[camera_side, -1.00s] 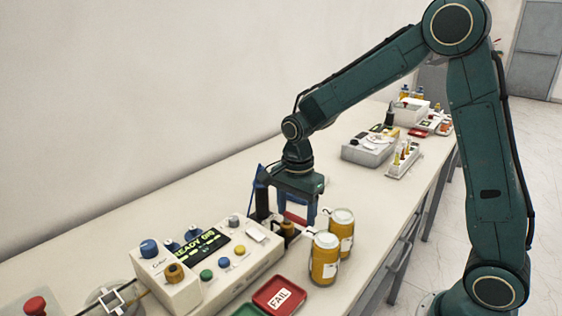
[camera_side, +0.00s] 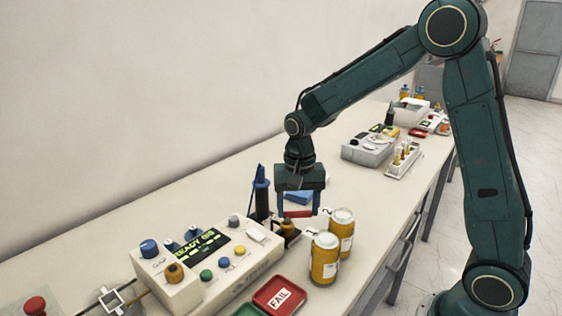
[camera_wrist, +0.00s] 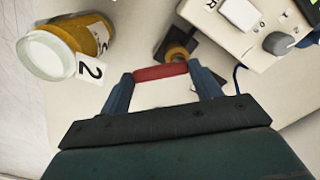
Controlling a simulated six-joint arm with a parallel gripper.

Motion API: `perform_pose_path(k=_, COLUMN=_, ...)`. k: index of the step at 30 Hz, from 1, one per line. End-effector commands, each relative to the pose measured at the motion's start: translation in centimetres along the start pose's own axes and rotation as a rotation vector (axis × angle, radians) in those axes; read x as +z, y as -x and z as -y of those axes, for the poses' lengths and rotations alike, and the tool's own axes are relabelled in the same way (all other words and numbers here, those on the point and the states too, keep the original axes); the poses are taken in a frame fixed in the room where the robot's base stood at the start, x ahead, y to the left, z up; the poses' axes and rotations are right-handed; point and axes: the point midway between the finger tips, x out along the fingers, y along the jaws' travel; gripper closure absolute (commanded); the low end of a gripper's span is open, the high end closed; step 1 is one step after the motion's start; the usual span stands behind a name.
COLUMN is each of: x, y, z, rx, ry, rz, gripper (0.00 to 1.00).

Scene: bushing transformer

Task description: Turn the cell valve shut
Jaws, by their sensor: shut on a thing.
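The cell valve has a red bar handle (camera_side: 298,214) and a brass-coloured body (camera_side: 288,229) on a dark base, beside the right end of the tester box. In the wrist view the red handle (camera_wrist: 160,72) spans between my two blue fingers, with the brass body (camera_wrist: 178,52) just beyond it. My gripper (camera_side: 298,207) points down and is shut on the handle's two ends; it also shows in the wrist view (camera_wrist: 161,82). The lower part of the valve is partly hidden by the handle and fingers.
The tester box (camera_side: 205,262), with knobs and a lit display, stands to the left. Two amber jars (camera_side: 325,258) (camera_side: 342,232) stand close on the right. A blue probe (camera_side: 260,190) stands behind the valve. A red FAIL tray (camera_side: 280,296) lies in front.

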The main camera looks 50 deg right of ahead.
Motion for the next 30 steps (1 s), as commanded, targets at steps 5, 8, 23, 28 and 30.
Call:
perform_pose_path(k=5, x=-0.4, y=0.0, z=0.0, rx=0.000, ry=0.166, rz=0.001, gripper=0.59)
perform_pose_path(k=8, x=-0.7, y=0.0, z=0.1, rx=0.000, ry=0.261, rz=0.001, gripper=0.59)
perform_pose_path(k=23, x=-1.6, y=0.0, z=0.6, rx=0.000, ry=0.692, rz=0.001, gripper=0.59)
perform_pose_path(k=28, x=-1.7, y=0.0, z=0.7, rx=0.000, ry=0.776, rz=0.001, gripper=0.59)
perform_pose_path(k=30, x=-1.8, y=0.0, z=0.8, rx=0.000, ry=0.798, rz=0.000, gripper=0.59)
